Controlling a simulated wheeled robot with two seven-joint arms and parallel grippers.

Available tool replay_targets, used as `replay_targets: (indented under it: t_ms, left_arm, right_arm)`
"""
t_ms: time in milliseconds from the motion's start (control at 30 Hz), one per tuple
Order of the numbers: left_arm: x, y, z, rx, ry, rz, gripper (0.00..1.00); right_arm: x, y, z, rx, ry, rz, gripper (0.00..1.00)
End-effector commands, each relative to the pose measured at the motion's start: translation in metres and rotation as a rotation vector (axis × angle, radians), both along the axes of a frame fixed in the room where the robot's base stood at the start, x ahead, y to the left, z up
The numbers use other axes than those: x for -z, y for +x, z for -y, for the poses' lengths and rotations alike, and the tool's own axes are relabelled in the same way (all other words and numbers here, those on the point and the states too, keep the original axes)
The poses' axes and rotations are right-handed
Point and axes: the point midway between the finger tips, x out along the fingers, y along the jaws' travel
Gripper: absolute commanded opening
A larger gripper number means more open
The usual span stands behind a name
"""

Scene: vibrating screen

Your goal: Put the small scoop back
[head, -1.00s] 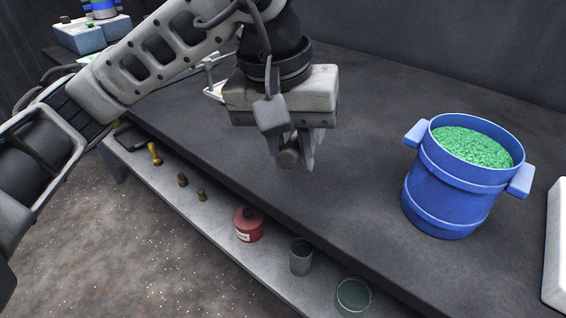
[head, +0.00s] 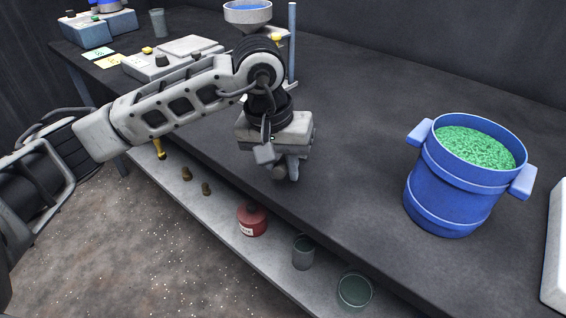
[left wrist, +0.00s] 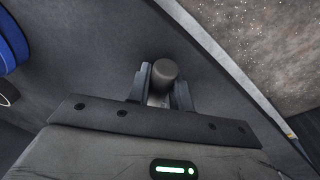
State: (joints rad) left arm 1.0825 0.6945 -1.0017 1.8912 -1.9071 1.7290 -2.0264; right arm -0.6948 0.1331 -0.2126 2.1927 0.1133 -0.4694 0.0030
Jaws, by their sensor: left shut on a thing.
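My left gripper (head: 287,172) is over the dark table top near its front edge, left of the blue bucket, pointing down. It is shut on a small grey-brown rounded piece, which I take to be the end of the small scoop (head: 279,173). In the left wrist view the same rounded end (left wrist: 165,71) sits between the two fingers (left wrist: 160,95). The rest of the scoop is hidden, and I cannot tell whether it touches the table. My right gripper is not in view.
A blue bucket (head: 440,200) of green granules stands on the table (head: 350,140) at right. The lower shelf (head: 225,222) holds a red jar (head: 252,220), a grey cup (head: 303,253), a glass dish (head: 354,290) and brass weights (head: 187,173). A grey device (head: 160,62) stands behind my arm.

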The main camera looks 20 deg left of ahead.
Motion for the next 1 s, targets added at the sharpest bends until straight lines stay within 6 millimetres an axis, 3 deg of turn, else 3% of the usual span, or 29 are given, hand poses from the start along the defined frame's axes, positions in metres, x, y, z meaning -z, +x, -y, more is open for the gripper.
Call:
replay_targets:
  t_ms: [233,267,333,733,1000]
  left_arm:
    - [0.005,0.0,0.0,0.0,0.0,0.001,0.0]
    - [0.003,0.0,0.0,0.0,0.0,-0.001,0.27]
    - [0.003,0.0,0.0,0.0,0.0,-0.001,0.43]
    - [-0.006,0.0,0.0,0.0,0.0,0.002,0.43]
    - [-0.059,-0.006,-0.007,0.0,0.0,0.006,0.43]
  right_arm:
    - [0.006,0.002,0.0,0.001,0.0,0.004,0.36]
    - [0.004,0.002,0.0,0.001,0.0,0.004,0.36]
    - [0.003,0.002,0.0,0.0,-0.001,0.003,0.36]
    - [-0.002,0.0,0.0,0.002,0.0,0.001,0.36]
    - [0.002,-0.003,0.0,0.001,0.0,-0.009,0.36]
